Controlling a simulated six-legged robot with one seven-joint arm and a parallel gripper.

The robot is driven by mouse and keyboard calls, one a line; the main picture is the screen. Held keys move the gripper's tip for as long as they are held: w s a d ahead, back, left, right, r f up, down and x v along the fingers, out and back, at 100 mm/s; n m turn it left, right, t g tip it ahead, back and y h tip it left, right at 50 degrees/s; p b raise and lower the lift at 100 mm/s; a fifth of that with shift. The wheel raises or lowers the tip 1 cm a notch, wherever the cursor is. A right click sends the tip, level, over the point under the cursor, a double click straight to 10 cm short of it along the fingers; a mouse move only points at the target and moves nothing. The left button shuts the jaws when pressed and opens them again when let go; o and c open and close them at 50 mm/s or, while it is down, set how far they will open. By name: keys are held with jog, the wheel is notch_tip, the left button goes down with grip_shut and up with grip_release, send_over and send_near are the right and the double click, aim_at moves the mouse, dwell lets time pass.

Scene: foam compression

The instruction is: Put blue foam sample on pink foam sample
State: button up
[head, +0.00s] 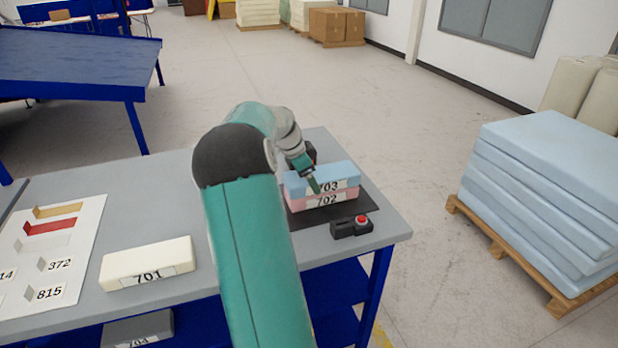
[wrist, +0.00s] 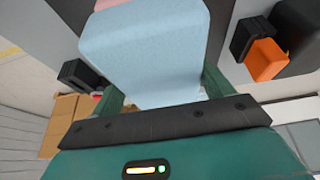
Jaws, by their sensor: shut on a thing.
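The blue foam sample (head: 338,176), labelled 703, is directly above the pink foam sample (head: 338,199), labelled 702, with the edges nearly lined up. No gap shows between them in the head view. My gripper (head: 313,183) is at the blue sample, shut on it from above. In the wrist view the blue sample (wrist: 150,55) sits between my two green fingers, and a bit of the pink sample (wrist: 108,4) shows at the top edge. The pink sample lies on a dark mat (head: 368,204). My arm hides part of the table behind it.
A white foam sample (head: 148,265), labelled 701, lies at the table's left front. A dark box with a red button (head: 352,227) is by the mat's front edge. A sample card (head: 60,240) lies far left. A grey foam block (head: 138,328) is below.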

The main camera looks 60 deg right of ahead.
jog(key=shift+f, duration=0.25)
jog(key=o, duration=1)
jog(key=v, duration=1.2)
jog(key=w+a+r+n+t, duration=0.2)
jog(key=w+a+n, duration=0.15)
jog(key=a, duration=0.45)
jog(key=w+a+r+n+t, duration=0.2)
jog(key=a+n, duration=0.2)
jog(key=a, duration=0.5)
jog(key=a+r+n+t+y, duration=0.15)
jog(key=a+n, duration=0.45)
jog(key=a, duration=0.9)
jog(key=s+a+f+n+t, duration=0.1)
jog(key=s+a+n, duration=0.2)
jog(key=a, duration=0.4)
jog(key=s+a+f+n+t+y, duration=0.1)
jog(key=s+a+f+n, duration=0.1)
jog(key=a+n, duration=0.4)
jog(key=s+a+f+n+t, duration=0.1)
jog(key=s+a+n, duration=0.3)
jog(key=a, duration=0.5)
jog(key=shift+s+a+f+n+y, duration=0.2)
jog(key=shift+a+f+n+y, duration=0.05)
jog(key=shift+a+f+y, duration=0.1)
